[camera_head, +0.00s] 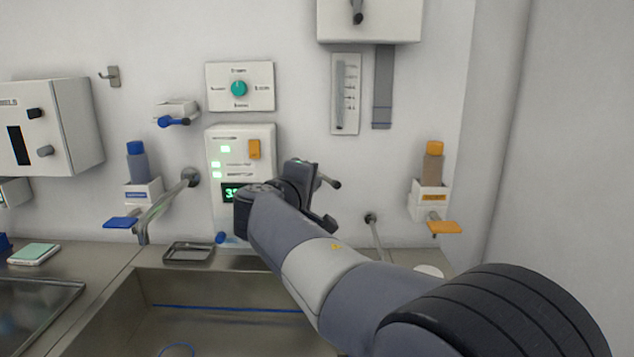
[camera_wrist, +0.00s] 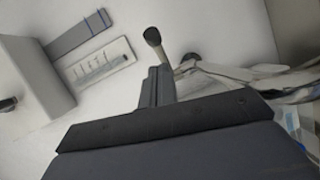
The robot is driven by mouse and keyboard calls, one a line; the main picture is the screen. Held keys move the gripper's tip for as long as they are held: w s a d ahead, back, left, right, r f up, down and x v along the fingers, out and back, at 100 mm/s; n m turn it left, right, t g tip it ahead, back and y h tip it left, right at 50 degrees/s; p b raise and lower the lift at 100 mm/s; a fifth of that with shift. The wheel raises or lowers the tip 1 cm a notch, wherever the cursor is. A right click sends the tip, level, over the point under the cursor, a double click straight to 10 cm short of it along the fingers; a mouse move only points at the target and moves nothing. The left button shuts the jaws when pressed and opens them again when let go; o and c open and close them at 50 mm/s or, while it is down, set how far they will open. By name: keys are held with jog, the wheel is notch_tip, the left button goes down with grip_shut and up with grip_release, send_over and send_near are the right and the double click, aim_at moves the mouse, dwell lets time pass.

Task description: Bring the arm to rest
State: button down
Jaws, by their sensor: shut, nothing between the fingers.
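My arm reaches from the lower right of the head view up to the wall above the sink. My gripper (camera_head: 316,190) is at its far end, in front of the wall and just right of a white panel with a green display. The gripper looks shut and empty. In the wrist view the dark fingers (camera_wrist: 156,86) rise close together beyond the wide dark gripper body, with nothing visible held. A dark-knobbed lever (camera_wrist: 153,38) shows just past the fingertips; whether they touch it I cannot tell.
The steel sink (camera_head: 215,300) lies below my arm. A small metal tray (camera_head: 188,253) sits at its back edge. The display panel (camera_head: 214,137), a blue-capped bottle (camera_head: 138,165) and an orange-capped bottle (camera_head: 433,165) are along the wall. A wall box (camera_head: 370,20) hangs above.

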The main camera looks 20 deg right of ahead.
jog(key=v, duration=0.8)
jog(key=shift+b, duration=0.35)
jog(key=p+x, duration=0.1)
jog(key=x, duration=0.9)
jog(key=shift+w, duration=0.25)
